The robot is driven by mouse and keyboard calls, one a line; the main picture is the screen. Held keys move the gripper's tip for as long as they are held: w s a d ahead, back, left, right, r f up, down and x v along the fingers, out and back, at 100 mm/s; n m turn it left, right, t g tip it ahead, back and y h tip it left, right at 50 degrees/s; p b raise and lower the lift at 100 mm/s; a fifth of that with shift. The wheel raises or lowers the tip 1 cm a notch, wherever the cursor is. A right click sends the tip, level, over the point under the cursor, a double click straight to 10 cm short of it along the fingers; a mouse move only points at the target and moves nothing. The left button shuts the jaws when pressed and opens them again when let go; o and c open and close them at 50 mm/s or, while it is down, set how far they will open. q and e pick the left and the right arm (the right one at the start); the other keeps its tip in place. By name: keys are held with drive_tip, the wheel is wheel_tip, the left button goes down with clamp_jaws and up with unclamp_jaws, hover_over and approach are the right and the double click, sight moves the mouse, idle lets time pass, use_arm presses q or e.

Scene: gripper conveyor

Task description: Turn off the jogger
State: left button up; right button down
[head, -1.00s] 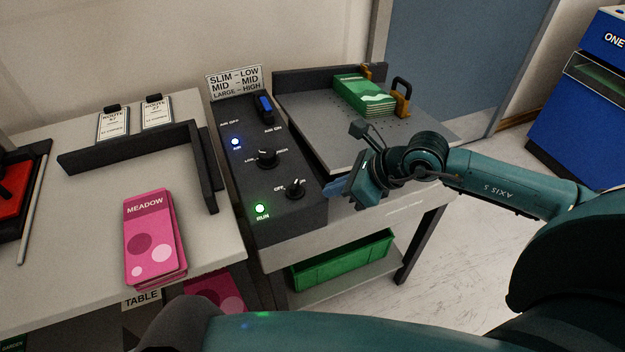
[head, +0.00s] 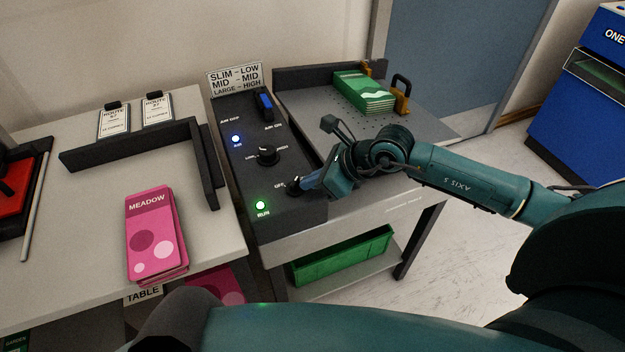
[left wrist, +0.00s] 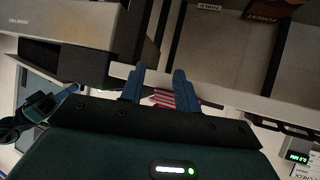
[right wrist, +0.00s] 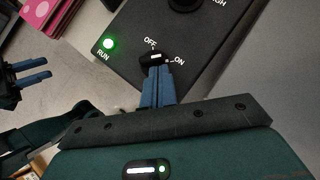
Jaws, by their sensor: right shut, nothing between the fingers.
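The jogger's dark control panel (head: 262,165) carries an OFF/ON knob (head: 294,187), which also shows in the right wrist view (right wrist: 154,58). The knob's pale mark seems to lie toward ON. The green RUN light (head: 260,205) is lit. My right gripper (head: 305,186) is shut and empty, its blue fingertips at the knob's near side; in the right wrist view the fingertips (right wrist: 157,70) seem to touch it. My left gripper (left wrist: 158,72) has its fingers apart with nothing between them. The jogger's perforated tray (head: 345,125) holds a green booklet stack (head: 364,92).
A blue AIR light (head: 236,139) is lit above the LOW/HIGH knob (head: 266,154), with a blue AIR switch (head: 265,102) beyond. A pink MEADOW stack (head: 155,235) lies on the table at left. A green bin (head: 342,258) sits on the shelf below.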

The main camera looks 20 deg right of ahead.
drive_tip(key=shift+w+d+n+b, duration=0.1)
drive_tip(key=shift+w+n+b, duration=0.05)
drive_tip(key=shift+n+b, duration=0.15)
use_arm(q)
drive_tip(key=shift+d+f+h, duration=0.1)
drive_tip(key=shift+d+h, duration=0.2)
drive_tip(key=shift+d, duration=0.05)
use_arm(e)
drive_tip(key=shift+f, duration=0.1)
use_arm(q)
drive_tip(key=shift+w+b, duration=0.1)
drive_tip(key=shift+b, duration=0.3)
use_arm(e)
drive_tip(key=shift+g+y, duration=0.3)
use_arm(q)
drive_tip(key=shift+f, duration=0.15)
use_arm(e)
drive_tip(key=shift+w+n, duration=0.1)
drive_tip(key=shift+n, duration=0.2)
